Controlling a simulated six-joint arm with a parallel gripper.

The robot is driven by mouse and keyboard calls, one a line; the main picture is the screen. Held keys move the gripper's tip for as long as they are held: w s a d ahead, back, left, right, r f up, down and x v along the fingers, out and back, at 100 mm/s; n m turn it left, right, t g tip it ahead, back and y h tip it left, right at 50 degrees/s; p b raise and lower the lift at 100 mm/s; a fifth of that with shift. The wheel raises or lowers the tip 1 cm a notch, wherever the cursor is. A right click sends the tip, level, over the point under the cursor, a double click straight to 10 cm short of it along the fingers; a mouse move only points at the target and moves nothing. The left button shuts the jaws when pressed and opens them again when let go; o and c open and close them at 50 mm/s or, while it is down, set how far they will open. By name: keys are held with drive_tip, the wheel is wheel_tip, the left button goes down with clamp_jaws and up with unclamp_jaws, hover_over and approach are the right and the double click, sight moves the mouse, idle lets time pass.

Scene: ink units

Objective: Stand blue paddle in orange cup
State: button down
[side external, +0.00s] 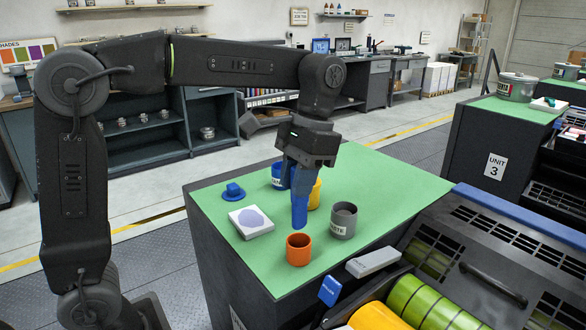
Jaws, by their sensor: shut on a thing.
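My gripper (303,168) points down over the green-topped bench and is shut on the blue paddle (299,210). The paddle hangs down nearly upright, its lower end above the orange cup (299,251). In this view the paddle's tip shows a little above and behind the cup's rim. The cup stands upright near the bench's front edge, and its inside is only partly seen. The upper part of the paddle is hard to tell from the gripper fingers.
A grey can (343,221) stands close right of the paddle. A blue can (278,178) and a yellow can (315,196) stand behind it. A white block with a bluish disc (251,222) and a blue lid-like piece (233,192) lie left. The green top (400,185) is clear at right.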

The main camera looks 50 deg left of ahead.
sight(297, 207)
drive_tip(key=shift+f, duration=2.9)
drive_tip(key=c, duration=0.9)
unclamp_jaws()
drive_tip(key=shift+r, duration=0.15)
drive_tip(key=v, duration=1.3)
drive_tip(key=shift+w+r, duration=0.15)
drive_tip(key=shift+r, duration=0.1)
